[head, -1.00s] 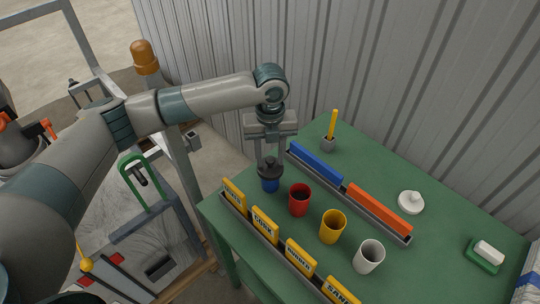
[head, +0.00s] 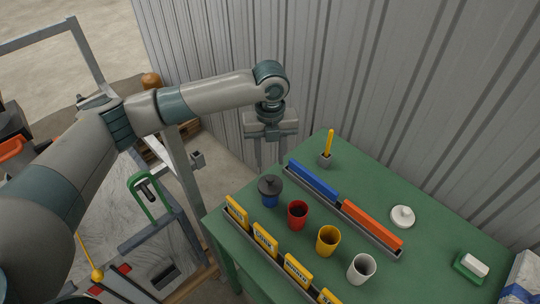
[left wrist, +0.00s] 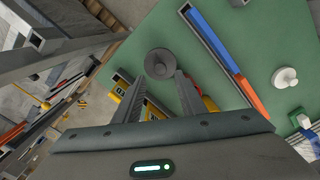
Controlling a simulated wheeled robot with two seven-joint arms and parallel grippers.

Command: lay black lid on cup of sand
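The black lid (head: 270,184) with its knob lies on top of the blue cup (head: 270,201), the leftmost cup in the row on the green table. It looks level. In the left wrist view the lid (left wrist: 159,62) shows just beyond my fingertips and hides the cup. My left gripper (head: 270,162) is open and empty, above the lid and apart from it. A red cup (head: 298,215), a yellow cup (head: 328,240) and a white cup (head: 361,269) follow to the right. Yellow name cards (head: 265,239) stand before the cups; their words are too small to read surely now. My right gripper is out of view.
A rail with a blue bar (head: 313,182) and an orange bar (head: 372,226) lies behind the cups. A white knobbed lid (head: 402,216), a pencil holder (head: 326,160) and an eraser block (head: 473,266) stand farther back or right. A corrugated wall (head: 400,110) closes the back.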

